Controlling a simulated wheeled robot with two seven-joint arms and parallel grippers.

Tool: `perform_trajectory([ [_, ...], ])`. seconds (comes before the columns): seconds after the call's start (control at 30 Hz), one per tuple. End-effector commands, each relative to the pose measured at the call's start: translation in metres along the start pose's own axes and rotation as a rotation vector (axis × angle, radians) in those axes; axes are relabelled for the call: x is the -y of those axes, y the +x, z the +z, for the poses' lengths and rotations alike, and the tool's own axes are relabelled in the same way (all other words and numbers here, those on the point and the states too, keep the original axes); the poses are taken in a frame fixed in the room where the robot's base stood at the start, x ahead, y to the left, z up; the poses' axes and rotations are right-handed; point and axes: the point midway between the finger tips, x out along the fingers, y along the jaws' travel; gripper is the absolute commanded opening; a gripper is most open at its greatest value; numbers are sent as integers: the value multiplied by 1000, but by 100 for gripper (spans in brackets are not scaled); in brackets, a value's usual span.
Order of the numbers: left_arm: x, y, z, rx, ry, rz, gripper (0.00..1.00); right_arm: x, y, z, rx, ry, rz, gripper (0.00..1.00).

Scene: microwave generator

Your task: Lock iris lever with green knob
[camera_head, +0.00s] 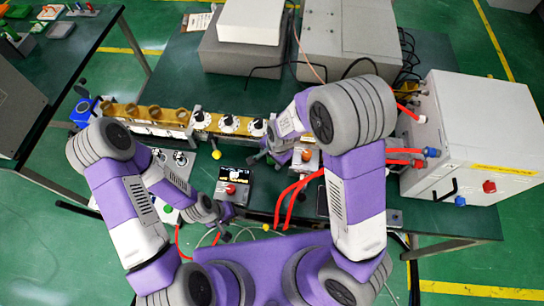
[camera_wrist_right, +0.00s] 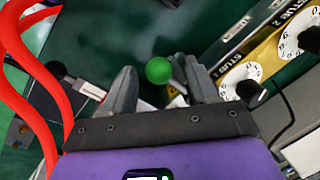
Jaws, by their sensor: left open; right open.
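The green knob (camera_wrist_right: 159,70) is a round ball in the right wrist view, between the two grey fingers of my right gripper (camera_wrist_right: 158,78). The fingers are spread, with space visible on either side of the knob; I cannot tell its depth relative to the fingertips. The lever under the knob is mostly hidden. In the head view my right gripper (camera_head: 264,156) is over the bench near the right end of the dial row, and the green knob is not clearly visible there. My left gripper (camera_head: 224,219) is low at the front edge, open with nothing seen in it.
The stub tuner dials (camera_wrist_right: 240,81) lie right of my right gripper in its wrist view. Red hoses (camera_wrist_right: 25,70) run along the left. A yellow knob (camera_head: 216,155) and a black box with a red button (camera_head: 231,189) stand between my arms. A white cabinet (camera_head: 480,130) stands right.

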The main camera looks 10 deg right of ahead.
Motion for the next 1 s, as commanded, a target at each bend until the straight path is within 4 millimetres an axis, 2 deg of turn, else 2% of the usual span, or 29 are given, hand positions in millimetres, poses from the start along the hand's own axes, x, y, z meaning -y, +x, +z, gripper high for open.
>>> perform_trajectory([
  [0.2, -3, -9, 0, 0, 0, 0, 58, 2, -38, 0, -1, -1, -5, 58],
  [0.4, -6, -15, 1, 0, 0, 0, 58, 1, -65, 0, -1, 1, -3, 58],
  [0.53, -6, -16, 1, 0, 0, 0, 58, 0, -70, 0, 0, 1, -1, 58],
  [1.0, -6, -15, 1, 0, 0, 0, 58, 0, -70, 0, 0, 1, 0, 58],
])
